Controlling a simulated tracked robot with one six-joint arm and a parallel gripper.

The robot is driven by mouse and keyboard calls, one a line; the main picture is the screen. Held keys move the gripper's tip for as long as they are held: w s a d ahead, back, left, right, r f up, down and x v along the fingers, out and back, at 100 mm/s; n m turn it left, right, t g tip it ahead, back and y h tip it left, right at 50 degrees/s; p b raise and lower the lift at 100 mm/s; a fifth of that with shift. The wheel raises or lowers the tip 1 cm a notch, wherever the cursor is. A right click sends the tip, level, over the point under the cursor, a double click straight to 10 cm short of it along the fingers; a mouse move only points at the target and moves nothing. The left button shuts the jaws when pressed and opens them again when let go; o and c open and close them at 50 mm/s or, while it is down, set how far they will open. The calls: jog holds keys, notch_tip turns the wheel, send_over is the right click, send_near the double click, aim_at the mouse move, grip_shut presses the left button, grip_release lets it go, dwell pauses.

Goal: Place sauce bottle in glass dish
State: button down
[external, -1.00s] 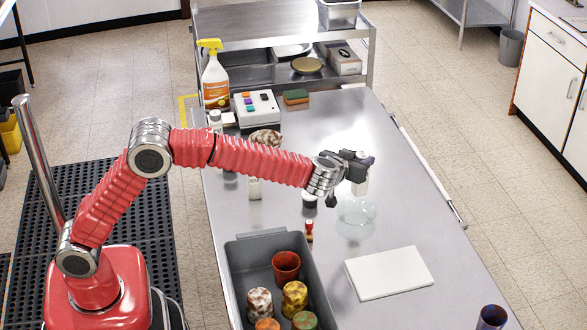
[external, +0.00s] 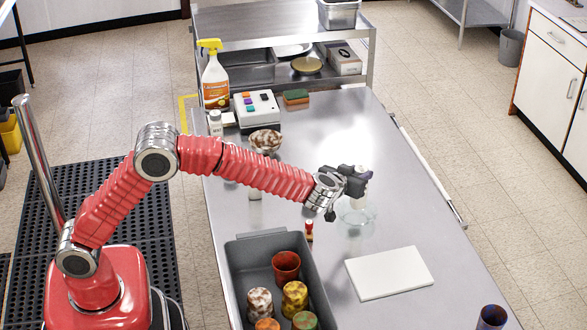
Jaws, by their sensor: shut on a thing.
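My gripper (external: 350,181) is shut on a small white bottle, which I take for the sauce bottle (external: 359,203). The jaws cover much of its middle. Its lower part shows below them, roughly upright, at the clear glass dish (external: 345,217). The dish stands on the steel table right of the grey bin. The bottle's lower end overlaps the dish in the external view. I cannot tell whether it touches the dish's bottom.
A small red-and-white bottle (external: 309,231) stands left of the dish. A grey bin (external: 237,262) with several cups is in front, and a white board (external: 389,273) lies to the right. A patterned bowl (external: 266,141) and spray bottle (external: 215,80) are farther back. The right-rear tabletop is clear.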

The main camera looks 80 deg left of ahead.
jog(key=shift+f, duration=2.45)
jog(key=c, duration=1.3)
grip_release()
jog(key=shift+f, duration=0.1)
jog(key=shift+o, duration=0.2)
jog(key=shift+s+d+r, duration=0.25)
jog(key=shift+d+r, duration=0.05)
jog(key=v, duration=1.1)
jog(key=shift+s, duration=0.1)
